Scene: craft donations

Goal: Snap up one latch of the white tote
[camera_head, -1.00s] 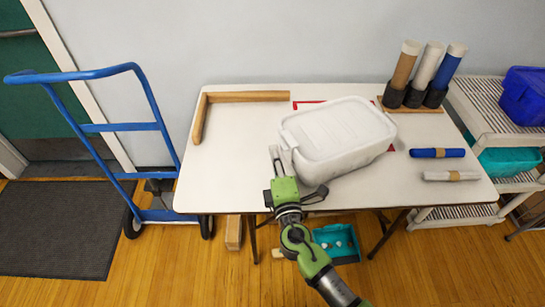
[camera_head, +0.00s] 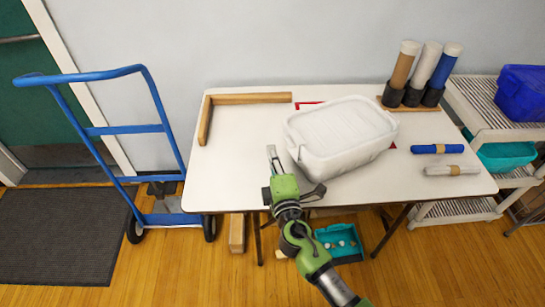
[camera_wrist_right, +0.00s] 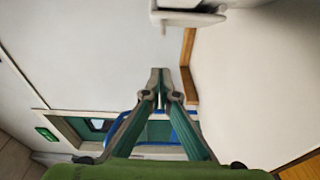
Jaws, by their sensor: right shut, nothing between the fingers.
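The white tote (camera_head: 342,140) with its lid on stands on the white table, right of its middle and turned at an angle. My right gripper (camera_head: 271,150) is shut and empty, just left of the tote's left end, with a small gap showing between them. In the right wrist view its closed fingertips (camera_wrist_right: 160,74) sit below a part of the tote (camera_wrist_right: 190,18) at the top edge. A thin white tab, perhaps a latch, hangs there; its state is unclear. My left gripper is not in view.
A wooden L-shaped guide (camera_head: 245,98) lies at the table's back left. Upright rolls (camera_head: 403,65) stand back right; blue (camera_head: 437,149) and white (camera_head: 451,170) rolls lie at right. A teal bin (camera_head: 340,242) is under the table. The table's left part is clear.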

